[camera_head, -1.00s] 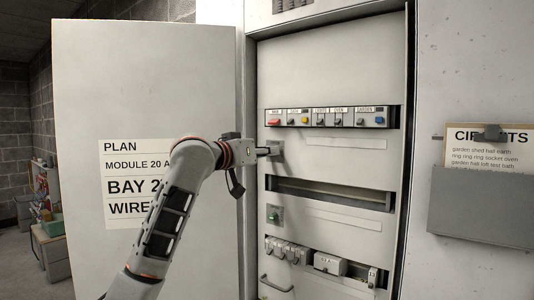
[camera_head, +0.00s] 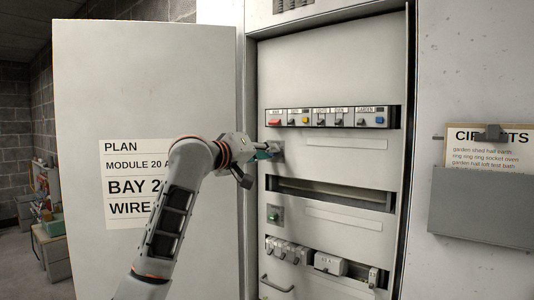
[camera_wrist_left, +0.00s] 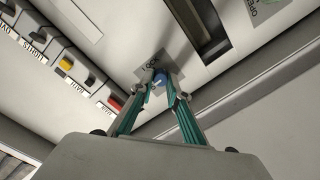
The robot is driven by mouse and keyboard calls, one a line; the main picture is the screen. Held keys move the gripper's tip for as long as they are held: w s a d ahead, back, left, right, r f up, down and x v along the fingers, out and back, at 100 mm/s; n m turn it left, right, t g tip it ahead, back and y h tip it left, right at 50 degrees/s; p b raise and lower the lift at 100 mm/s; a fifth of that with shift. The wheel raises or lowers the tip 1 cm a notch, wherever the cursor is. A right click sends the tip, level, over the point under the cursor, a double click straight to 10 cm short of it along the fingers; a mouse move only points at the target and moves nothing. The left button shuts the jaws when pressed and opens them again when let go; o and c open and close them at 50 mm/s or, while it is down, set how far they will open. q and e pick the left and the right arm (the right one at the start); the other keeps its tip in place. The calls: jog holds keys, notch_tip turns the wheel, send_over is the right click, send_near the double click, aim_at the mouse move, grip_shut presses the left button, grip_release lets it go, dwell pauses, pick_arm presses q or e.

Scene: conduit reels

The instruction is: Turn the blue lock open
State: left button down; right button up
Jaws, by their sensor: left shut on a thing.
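The blue lock (camera_wrist_left: 157,77) shows between my left fingertips in the left wrist view, on a grey plate marked with lettering. The same plate (camera_head: 278,151) shows in the head view on the cabinet's inner panel, below the left end of the breaker row, with the lock hidden by the gripper. My left gripper (camera_head: 270,152) reaches the plate from the left. Its teal fingers (camera_wrist_left: 158,88) are shut on the lock. How far the lock is turned cannot be made out. My right gripper is not in view.
The open cabinet door (camera_head: 140,80) stands left behind my arm. A breaker row (camera_head: 325,117) is above the lock, a dark slot (camera_head: 330,193) below right. A green switch (camera_head: 273,215) sits lower. A grey document holder (camera_head: 482,205) hangs on the right.

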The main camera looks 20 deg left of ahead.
pick_arm(q)
jog(key=c, duration=2)
grip_release()
jog(key=shift+o, duration=0.2)
jog(key=v, duration=1.2)
jog(key=shift+f, duration=0.1)
